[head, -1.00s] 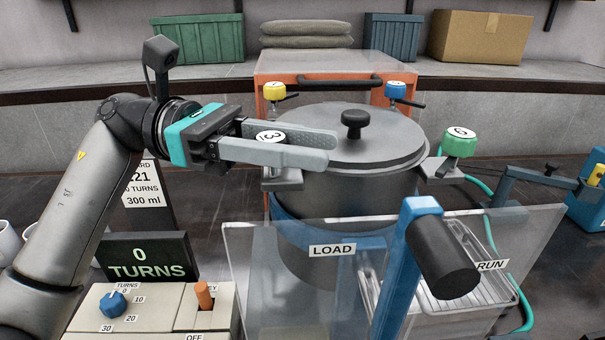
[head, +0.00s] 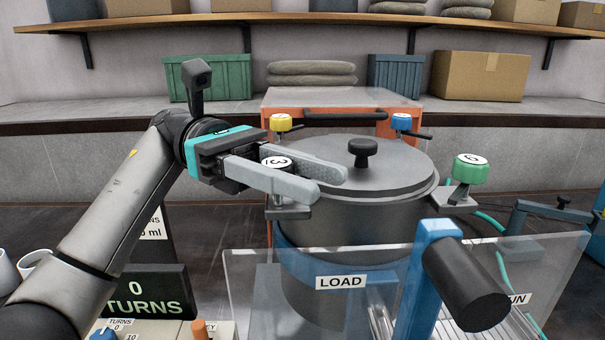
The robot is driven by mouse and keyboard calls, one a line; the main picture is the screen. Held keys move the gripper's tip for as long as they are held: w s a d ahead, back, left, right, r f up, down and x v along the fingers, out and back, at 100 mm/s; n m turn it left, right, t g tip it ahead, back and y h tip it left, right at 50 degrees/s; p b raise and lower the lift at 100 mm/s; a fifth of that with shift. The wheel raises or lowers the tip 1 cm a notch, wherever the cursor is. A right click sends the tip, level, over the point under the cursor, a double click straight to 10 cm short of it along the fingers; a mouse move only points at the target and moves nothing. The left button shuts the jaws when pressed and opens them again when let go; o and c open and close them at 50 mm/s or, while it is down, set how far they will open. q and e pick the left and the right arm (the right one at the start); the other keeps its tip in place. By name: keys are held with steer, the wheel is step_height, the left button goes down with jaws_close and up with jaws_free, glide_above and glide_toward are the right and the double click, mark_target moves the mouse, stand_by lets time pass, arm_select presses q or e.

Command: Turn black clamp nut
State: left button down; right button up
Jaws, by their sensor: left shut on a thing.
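The black clamp nut (head: 275,162), with a white number 3 label on top, sits on a bracket at the left front of the grey pot's lid (head: 400,175). My left gripper (head: 319,182) is shut on it. One long grey finger lies on each side of the nut, and the fingertips reach past it toward the lid. The fingers hide most of the nut's sides. My right gripper is not in view.
Yellow (head: 280,122), blue (head: 402,121) and green (head: 470,168) nuts stand around the lid, which has a black knob (head: 362,152). A clear LOAD panel (head: 250,290) and a blue post with a black handle (head: 465,285) stand in front. A display (head: 145,295) reads 0 TURNS.

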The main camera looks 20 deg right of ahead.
mark_target(265, 163)
arm_select(q)
steer(key=c, duration=0.6)
jaws_free()
steer(key=shift+o, duration=0.5)
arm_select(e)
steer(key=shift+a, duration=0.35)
arm_select(q)
steer(key=shift+v, duration=3.7)
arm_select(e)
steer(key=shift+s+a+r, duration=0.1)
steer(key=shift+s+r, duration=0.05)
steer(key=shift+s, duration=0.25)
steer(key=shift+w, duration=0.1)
